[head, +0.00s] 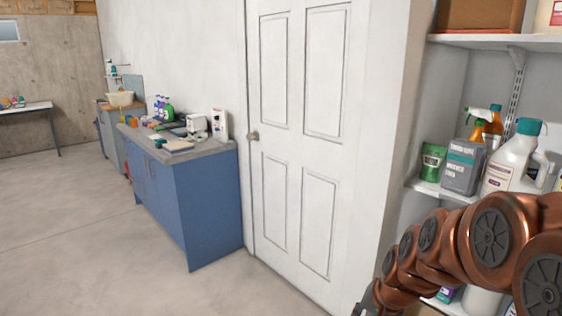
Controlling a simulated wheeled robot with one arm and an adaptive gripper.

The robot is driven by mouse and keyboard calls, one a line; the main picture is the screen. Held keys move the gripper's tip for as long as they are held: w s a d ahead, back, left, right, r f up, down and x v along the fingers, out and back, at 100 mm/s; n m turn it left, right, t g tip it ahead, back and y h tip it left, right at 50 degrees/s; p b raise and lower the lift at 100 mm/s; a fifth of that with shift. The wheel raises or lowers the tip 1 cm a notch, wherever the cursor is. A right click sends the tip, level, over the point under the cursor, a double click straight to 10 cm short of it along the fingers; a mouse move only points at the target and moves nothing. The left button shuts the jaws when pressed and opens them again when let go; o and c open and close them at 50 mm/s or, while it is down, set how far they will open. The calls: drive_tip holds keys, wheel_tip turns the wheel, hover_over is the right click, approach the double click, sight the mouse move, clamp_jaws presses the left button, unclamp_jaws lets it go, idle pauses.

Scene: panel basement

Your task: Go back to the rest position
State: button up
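My copper-coloured arm comes in from the lower right and runs down and left in front of the shelves. Its far end is a small dark part at the bottom edge of the head view, right of the door's foot. This may be part of my gripper, but its fingers do not show clearly. I cannot see whether it is open or shut, or whether it holds anything.
A closed white door (298,140) stands in the middle. Right of it are shelves (484,41) with bottles and boxes, close to my arm. A blue cabinet (205,208) with items on top stands left of the door. The concrete floor (75,230) at left is clear.

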drive_tip(key=s+r+n+g+h+p, duration=0.1)
drive_tip(key=s+r, duration=0.5)
drive_tip(key=s, duration=0.7)
drive_tip(key=s+r+n+g+h+p, duration=0.1)
drive_tip(key=s+r+n+g+p, duration=0.3)
drive_tip(key=s, duration=1)
drive_tip(key=r+n+p, duration=0.1)
drive_tip(key=p, duration=0.2)
drive_tip(key=shift+r+g, duration=0.3)
drive_tip(key=shift+r, duration=0.05)
